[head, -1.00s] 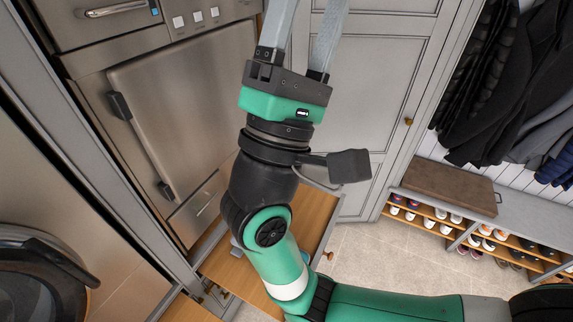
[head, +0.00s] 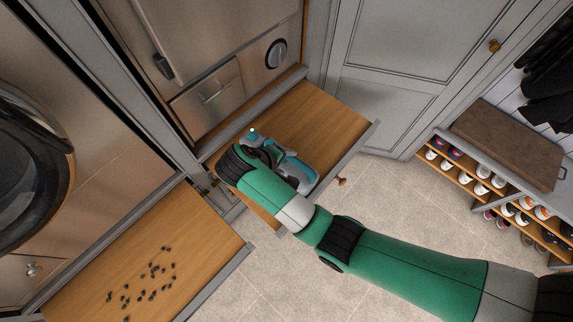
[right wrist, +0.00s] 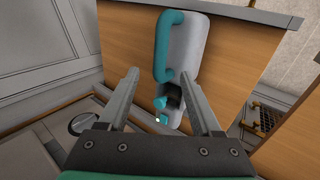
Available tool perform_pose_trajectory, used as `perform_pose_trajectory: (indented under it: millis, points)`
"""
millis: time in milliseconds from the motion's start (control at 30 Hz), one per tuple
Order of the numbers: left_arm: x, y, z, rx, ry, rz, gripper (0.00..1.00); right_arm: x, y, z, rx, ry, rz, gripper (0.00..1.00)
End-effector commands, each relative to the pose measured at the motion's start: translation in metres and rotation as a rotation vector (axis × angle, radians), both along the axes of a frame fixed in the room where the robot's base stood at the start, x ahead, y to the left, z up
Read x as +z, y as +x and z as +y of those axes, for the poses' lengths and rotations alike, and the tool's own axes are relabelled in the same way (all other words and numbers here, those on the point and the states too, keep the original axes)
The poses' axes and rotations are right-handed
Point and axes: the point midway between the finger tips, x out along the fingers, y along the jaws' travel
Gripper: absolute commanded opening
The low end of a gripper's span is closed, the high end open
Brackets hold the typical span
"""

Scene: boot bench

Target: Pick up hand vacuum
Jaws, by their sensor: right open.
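The hand vacuum lies in the open wooden drawer, with a light grey body, a teal handle, a dark middle and a teal end. In the head view the vacuum (head: 303,172) is partly covered by my right arm. In the right wrist view the vacuum (right wrist: 184,48) lies ahead of my right gripper (right wrist: 163,80). The gripper is open, with one finger on each side of the vacuum's line; the right fingertip overlaps its edge in the picture. I cannot tell whether a finger touches it. In the head view the right fingers are hidden behind the wrist. My left gripper is not in view.
The drawer (head: 335,117) holding the vacuum stands out below the steel appliance (head: 215,45). A second surface (head: 205,222) at lower left bears several small dark bits. A shoe bench (head: 505,140) stands at right. The tiled floor (head: 385,205) between is clear.

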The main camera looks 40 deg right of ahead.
Motion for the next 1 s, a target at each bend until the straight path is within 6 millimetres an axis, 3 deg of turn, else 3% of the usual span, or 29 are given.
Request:
perform_pose_trajectory:
  millis: [33,100,267,467,600,700,833,1000]
  points:
    - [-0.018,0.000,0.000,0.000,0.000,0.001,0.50,-0.016,0.000,-0.005,-0.002,0.000,-0.002,0.66]
    - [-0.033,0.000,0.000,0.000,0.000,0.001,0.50,-0.028,0.002,-0.012,-0.002,0.000,-0.002,0.66]
    - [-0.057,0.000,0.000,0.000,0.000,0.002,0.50,-0.047,0.003,-0.026,-0.003,-0.001,-0.003,0.66]
    - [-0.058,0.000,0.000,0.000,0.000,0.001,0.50,-0.046,0.004,-0.030,0.000,-0.001,-0.002,0.66]
    - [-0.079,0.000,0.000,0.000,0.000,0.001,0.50,-0.065,0.005,-0.038,-0.002,-0.001,-0.004,0.66]
    - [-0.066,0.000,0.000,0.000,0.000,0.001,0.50,-0.072,0.004,-0.048,-0.002,0.000,0.002,0.66]
    - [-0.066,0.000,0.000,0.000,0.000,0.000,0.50,-0.086,0.006,-0.056,-0.001,-0.001,0.000,0.66]
    - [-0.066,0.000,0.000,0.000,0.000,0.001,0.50,-0.088,0.007,-0.057,0.000,0.000,-0.002,0.66]
